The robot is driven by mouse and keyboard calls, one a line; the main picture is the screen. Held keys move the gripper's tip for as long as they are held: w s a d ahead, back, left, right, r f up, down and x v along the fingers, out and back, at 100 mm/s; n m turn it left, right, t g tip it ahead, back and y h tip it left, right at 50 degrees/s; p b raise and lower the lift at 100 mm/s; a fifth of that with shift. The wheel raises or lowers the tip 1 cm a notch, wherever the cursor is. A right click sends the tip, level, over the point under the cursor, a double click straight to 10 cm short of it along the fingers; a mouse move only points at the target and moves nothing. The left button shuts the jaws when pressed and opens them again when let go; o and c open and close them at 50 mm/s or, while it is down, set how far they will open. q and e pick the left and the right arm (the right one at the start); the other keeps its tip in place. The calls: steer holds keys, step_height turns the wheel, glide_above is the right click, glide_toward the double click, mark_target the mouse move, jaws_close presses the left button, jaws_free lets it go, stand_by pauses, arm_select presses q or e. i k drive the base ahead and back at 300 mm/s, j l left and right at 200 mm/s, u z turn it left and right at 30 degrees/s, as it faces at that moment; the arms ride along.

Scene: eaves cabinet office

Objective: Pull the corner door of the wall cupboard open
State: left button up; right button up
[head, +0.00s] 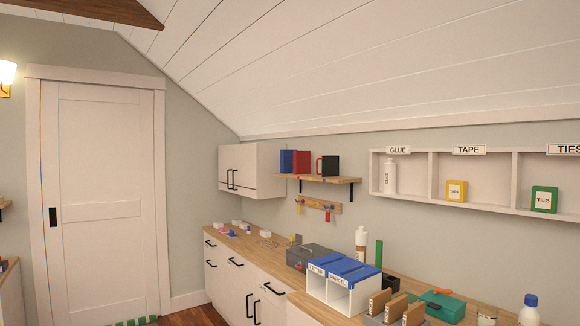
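The white wall cupboard (270,168) hangs at the far end of the counter, near the room corner and under the sloped ceiling. Its front faces left and is seen at a steep angle. Two black upright bar handles (231,179) sit close together on the front. The corner door (223,165) is the narrow left part of the front, and it looks shut. The seam between the doors is too small to make out clearly. Neither of my grippers shows in the head view.
The wooden counter (262,258) runs below the cupboard over white base cabinets with black handles. It carries a grey box (312,254), blue-and-white file boxes (343,282) and bottles. Wooden floor (199,314) shows at the lower left.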

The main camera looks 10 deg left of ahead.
mark_target(226, 153)
steer(key=i+j+u, duration=0.6)
steer(key=i, duration=0.15)
steer(key=i+u, duration=0.55)
steer(key=i, duration=2)
steer(key=i+j, duration=0.1)
steer(key=i, duration=2.1)
